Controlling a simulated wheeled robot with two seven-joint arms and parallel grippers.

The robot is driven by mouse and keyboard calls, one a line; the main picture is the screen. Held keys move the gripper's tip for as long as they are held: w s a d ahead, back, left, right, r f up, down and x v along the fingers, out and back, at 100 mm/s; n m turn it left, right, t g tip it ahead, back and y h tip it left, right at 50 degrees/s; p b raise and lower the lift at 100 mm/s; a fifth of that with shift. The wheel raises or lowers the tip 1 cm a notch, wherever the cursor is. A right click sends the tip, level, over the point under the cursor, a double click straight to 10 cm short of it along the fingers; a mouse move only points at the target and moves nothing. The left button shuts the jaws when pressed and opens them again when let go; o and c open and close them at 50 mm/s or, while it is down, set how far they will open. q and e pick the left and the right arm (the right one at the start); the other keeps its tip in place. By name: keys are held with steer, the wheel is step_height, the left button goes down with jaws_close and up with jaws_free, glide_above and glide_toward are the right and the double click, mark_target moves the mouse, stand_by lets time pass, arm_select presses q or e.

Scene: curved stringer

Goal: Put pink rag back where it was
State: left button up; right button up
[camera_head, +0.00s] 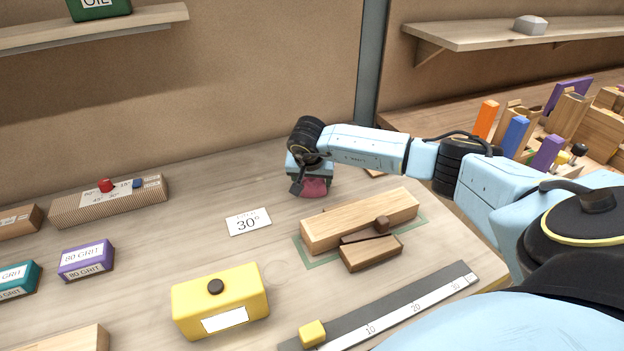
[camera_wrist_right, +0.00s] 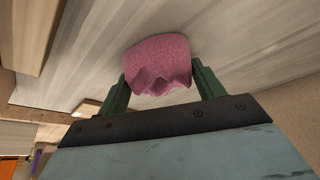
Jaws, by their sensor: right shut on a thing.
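The pink rag (camera_head: 314,188) is at the back of the workbench, below my right gripper (camera_head: 311,180). In the right wrist view the rag (camera_wrist_right: 158,62) sits between the two green fingers of my right gripper (camera_wrist_right: 160,85), which is shut on it. The rag is bunched, with a folded lower edge. It is at or just above the bench top; I cannot tell whether it touches. My left gripper is not in view.
A wooden block (camera_head: 360,219) with a smaller piece lies in front of the gripper. A 30° card (camera_head: 248,222), a yellow box (camera_head: 220,300) and a ruler strip (camera_head: 400,308) lie nearer. Bare bench (camera_head: 215,195) is left of the rag. Organizer blocks (camera_head: 548,153) stand at right.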

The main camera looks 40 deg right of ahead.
steer(key=shift+f, duration=0.15)
steer(key=o, duration=0.9)
steer(key=shift+o, duration=0.2)
steer(key=shift+r, duration=0.45)
steer(key=p+v, duration=0.1)
steer(key=v, duration=1)
steer(key=shift+s+a+r, duration=0.15)
steer(key=shift+r, duration=0.05)
